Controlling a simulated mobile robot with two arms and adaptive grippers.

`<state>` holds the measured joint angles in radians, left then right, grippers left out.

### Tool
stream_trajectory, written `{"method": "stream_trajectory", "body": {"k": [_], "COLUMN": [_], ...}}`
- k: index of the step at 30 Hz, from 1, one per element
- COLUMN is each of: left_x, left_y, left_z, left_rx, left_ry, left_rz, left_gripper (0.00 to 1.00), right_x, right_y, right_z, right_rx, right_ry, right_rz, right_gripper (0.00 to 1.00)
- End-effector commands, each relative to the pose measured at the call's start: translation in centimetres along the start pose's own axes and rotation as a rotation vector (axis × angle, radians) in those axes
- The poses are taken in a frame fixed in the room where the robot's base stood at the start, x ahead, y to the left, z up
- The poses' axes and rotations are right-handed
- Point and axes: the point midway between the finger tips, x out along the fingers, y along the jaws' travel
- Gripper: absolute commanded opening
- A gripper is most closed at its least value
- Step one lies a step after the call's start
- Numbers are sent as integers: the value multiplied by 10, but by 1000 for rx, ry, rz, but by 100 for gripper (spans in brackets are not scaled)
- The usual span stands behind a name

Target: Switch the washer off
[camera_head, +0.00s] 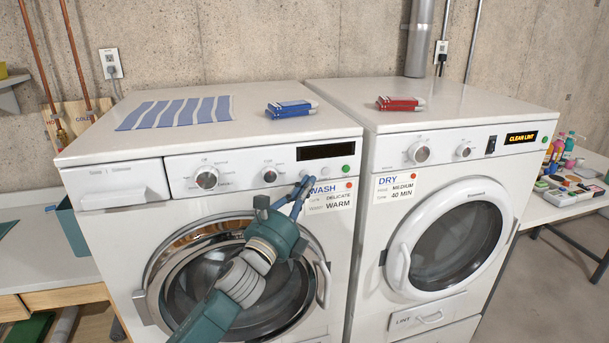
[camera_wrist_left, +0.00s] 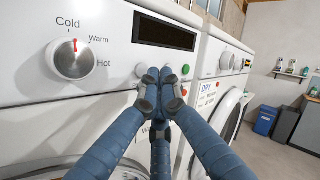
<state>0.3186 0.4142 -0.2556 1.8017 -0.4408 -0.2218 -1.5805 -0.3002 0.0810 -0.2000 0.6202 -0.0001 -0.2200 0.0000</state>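The white washer (camera_head: 110,151) stands on the left in the head view, its round glass door closed. Its panel has two knobs, a dark display (camera_head: 325,151) with no readable text, and a green button (camera_head: 346,168). In the left wrist view I see the temperature knob (camera_wrist_left: 75,59), the dark display (camera_wrist_left: 166,32) and the green button (camera_wrist_left: 185,69). My left gripper (camera_head: 301,185) has its fingertips together, empty, at the lower panel edge, left of the green button. In the left wrist view the closed tips (camera_wrist_left: 158,86) sit below the display. I cannot tell whether they touch the panel.
A WASH card (camera_head: 329,194) with a red dot hangs below the panel. The dryer (camera_head: 345,97) stands close on the right, its display (camera_head: 521,138) reading CLEAN LINT. A striped cloth (camera_head: 175,112) and blue box (camera_head: 291,108) lie on the washer. A cluttered table is far right.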

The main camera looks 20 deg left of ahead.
Motion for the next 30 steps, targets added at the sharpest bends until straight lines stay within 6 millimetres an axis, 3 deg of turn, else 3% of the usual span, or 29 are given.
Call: {"method": "stream_trajectory", "body": {"k": [7,22,30], "left_x": [-4,-37,-42], "left_y": [-4,-36,-40], "left_z": [-2,-15,-17], "left_rx": [-2,-2,-1], "left_ry": [1,1,0], "left_rz": [-1,-1,-1], "left_gripper": [0,0,0], "right_x": [-1,-9,-9], "right_y": [0,0,-2], "right_z": [0,-1,-1], "right_rx": [0,0,1], "right_ry": [0,0,1], "right_rz": [0,-1,-2], "right_gripper": [59,59,59]}}
